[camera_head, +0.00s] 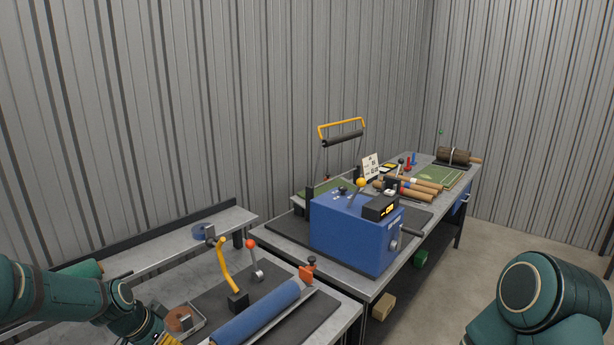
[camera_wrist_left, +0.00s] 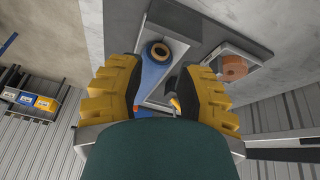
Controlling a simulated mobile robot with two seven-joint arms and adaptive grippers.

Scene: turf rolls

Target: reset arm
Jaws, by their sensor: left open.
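My left arm (camera_head: 60,290) comes in at the lower left of the head view, over the front bench. Only a yellow bit of its gripper (camera_head: 165,339) shows at the bottom edge. In the left wrist view the yellow pads of my left gripper (camera_wrist_left: 160,92) stand apart with nothing held between them. Behind the gap lie a blue roll (camera_wrist_left: 153,75) with an orange-ringed end and a grey trough, apparently beyond the fingers. My right arm (camera_head: 540,300) shows at the lower right; its gripper is out of the frame.
On the front bench (camera_head: 150,262) are the blue roll (camera_head: 255,313), a yellow handle (camera_head: 225,262), a red-knobbed lever (camera_head: 254,258) and a copper-coloured coil (camera_head: 180,319) in a tray. A blue machine (camera_head: 350,235) stands on the bench behind. Floor is clear at right.

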